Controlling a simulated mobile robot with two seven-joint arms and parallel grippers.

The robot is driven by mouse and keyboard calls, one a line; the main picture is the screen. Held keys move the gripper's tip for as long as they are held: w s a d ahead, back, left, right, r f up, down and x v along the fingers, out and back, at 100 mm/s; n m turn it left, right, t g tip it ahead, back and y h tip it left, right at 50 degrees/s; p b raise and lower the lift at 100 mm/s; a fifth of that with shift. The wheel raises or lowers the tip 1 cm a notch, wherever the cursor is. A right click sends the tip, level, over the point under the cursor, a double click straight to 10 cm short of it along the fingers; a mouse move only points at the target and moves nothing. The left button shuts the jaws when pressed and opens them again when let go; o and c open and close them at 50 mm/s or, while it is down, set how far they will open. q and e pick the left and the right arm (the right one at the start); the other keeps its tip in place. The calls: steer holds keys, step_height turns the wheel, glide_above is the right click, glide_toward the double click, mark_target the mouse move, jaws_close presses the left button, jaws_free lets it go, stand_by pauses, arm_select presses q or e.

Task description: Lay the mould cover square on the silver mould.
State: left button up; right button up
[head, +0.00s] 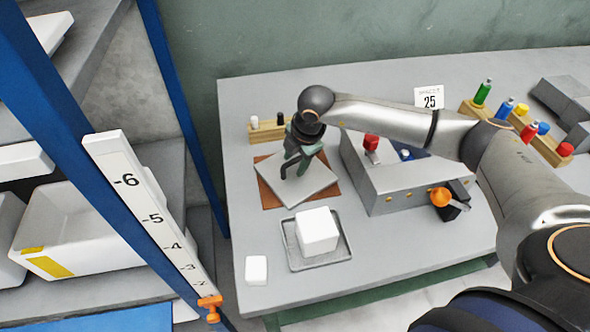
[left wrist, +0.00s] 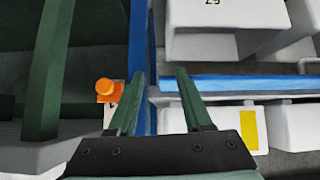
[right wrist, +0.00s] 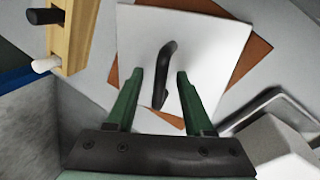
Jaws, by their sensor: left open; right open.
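The mould cover, a pale square plate (head: 313,183) with a black bar handle, lies turned at an angle over a brown square mat (head: 270,199). It also shows in the right wrist view (right wrist: 205,50). My right gripper (head: 297,165) is open above it; in the right wrist view the handle (right wrist: 163,80) shows between the two spread fingers (right wrist: 160,72), touching neither visibly. A silver-grey shallow tray (head: 340,255) holding a white block (head: 317,231) stands in front; I cannot tell whether it is the silver mould. My left gripper (left wrist: 160,75) is open and empty.
A grey box (head: 405,190) with an orange knob (head: 440,197) stands right of the cover. A wooden peg rack (head: 268,133) is behind it. A white block (head: 257,270) lies at the front left. Blue-posted shelving (head: 65,110) with white bins (head: 75,235) is left of the table.

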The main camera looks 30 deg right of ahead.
jaws_close()
stand_by(0.4)
steer(key=shift+w, duration=0.1)
stand_by(0.9)
